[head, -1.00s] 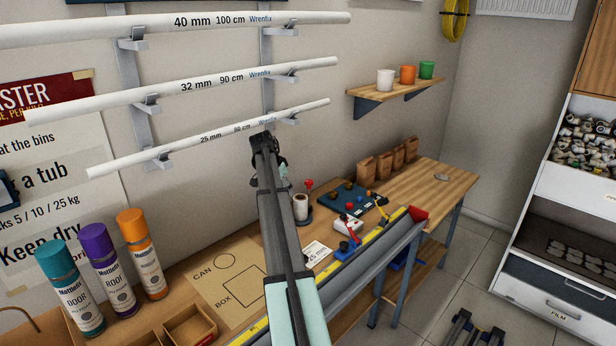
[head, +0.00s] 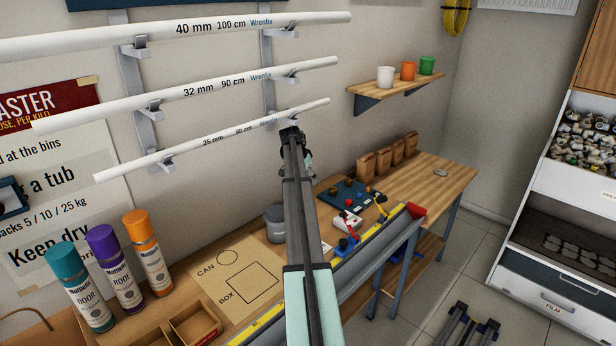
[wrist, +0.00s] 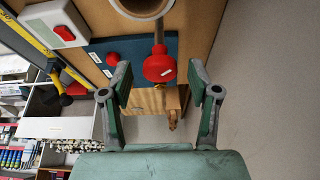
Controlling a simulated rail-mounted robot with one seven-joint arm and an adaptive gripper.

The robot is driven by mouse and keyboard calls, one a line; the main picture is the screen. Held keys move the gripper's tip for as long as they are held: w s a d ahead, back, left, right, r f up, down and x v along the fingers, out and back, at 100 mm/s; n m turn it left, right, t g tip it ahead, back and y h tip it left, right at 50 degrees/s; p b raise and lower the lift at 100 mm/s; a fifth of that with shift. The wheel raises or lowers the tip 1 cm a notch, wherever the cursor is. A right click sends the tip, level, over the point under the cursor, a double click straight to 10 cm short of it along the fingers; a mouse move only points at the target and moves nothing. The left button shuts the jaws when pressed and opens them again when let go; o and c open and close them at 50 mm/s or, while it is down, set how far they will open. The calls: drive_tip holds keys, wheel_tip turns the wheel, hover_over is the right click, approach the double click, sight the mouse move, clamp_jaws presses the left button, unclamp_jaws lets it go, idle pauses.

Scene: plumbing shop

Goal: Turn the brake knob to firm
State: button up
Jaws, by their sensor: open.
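A red knob (wrist: 159,66) with a pale mark sits on a grey stem in the wrist view, below the rim of a round pale-edged thing (wrist: 140,8). I take it for the brake knob; no firm marking can be read. In the head view my arm hides it. My gripper (wrist: 160,88) is open, one finger on each side of the picture, with the knob between and beyond the tips. I see no contact. In the head view my gripper (head: 292,142) is small and dark, in front of the lowest pipe's right end.
A dark blue board (head: 345,192) with coloured knobs lies on the bench. A white box with a red switch (wrist: 65,32) is close by at left. A grey pot (head: 275,224) stands left of my arm. Spray cans (head: 112,265) stand farther left.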

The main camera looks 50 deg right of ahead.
drive_tip(key=c, duration=1.1)
drive_tip(key=shift+c, duration=0.2)
drive_tip(key=shift+s+f+n+b, duration=0.1)
drive_tip(key=shift+n+b, duration=0.2)
drive_tip(key=shift+b, duration=0.1)
drive_tip(key=shift+n+t, duration=0.3)
drive_tip(key=n+t+b, duration=0.1)
drive_tip(key=n+b, duration=0.1)
drive_tip(key=n, duration=0.1)
drive_tip(key=shift+s, duration=0.1)
drive_tip(key=n+t+b, duration=0.1)
drive_tip(key=n, duration=0.2)
drive_tip(key=n+t+y+b, duration=0.1)
drive_tip(key=n, duration=0.1)
drive_tip(key=shift+s+n, duration=0.1)
drive_tip(key=shift+n, duration=0.3)
